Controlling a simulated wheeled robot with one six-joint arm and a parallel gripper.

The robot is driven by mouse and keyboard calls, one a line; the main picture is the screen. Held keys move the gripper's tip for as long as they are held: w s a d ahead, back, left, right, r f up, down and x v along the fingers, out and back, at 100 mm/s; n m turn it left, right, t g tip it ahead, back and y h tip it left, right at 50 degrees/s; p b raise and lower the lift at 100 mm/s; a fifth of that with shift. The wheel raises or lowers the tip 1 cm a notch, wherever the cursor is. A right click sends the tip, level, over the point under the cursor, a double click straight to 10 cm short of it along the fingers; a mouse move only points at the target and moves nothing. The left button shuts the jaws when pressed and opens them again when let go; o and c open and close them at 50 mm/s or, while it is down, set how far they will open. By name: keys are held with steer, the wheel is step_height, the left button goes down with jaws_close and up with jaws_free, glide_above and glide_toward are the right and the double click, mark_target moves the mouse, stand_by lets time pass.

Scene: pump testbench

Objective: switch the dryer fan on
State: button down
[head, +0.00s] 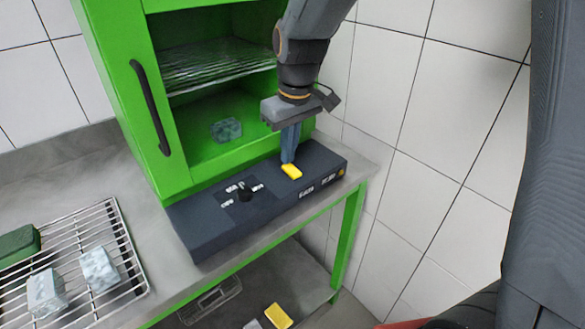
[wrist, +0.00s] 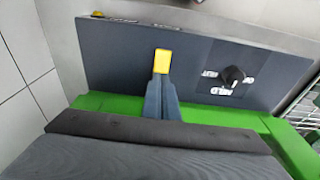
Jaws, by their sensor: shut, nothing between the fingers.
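In the wrist view the yellow switch (wrist: 162,61) and the knob (wrist: 233,76) also show. My gripper (head: 288,160) is shut and empty, pointing down, with its fingertips right at the yellow switch's back edge. I cannot tell whether they touch it. The switch's on or off state is not clear.
A wire rack (head: 110,240) with pale blocks and a green block (head: 18,245) stands on the bench at left. A yellow item (head: 278,316) is on the lower shelf. A tiled wall is close at right.

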mark_target(288, 166)
steer(key=shift+f+b, duration=0.3)
steer(key=shift+f, duration=0.45)
stand_by(0.4)
steer(key=shift+r, duration=0.1)
step_height(288, 166, up, 7)
steer(key=p, duration=0.6)
stand_by(0.5)
steer(key=s+d+f+m, duration=0.2)
steer(key=s+d+m, duration=0.1)
steer(key=s+d, duration=0.4)
steer(key=s+d+f+m+h, duration=0.1)
steer(key=s+d+f+m, duration=0.2)
steer(key=s+d, duration=0.5)
steer(key=shift+m, duration=0.4)
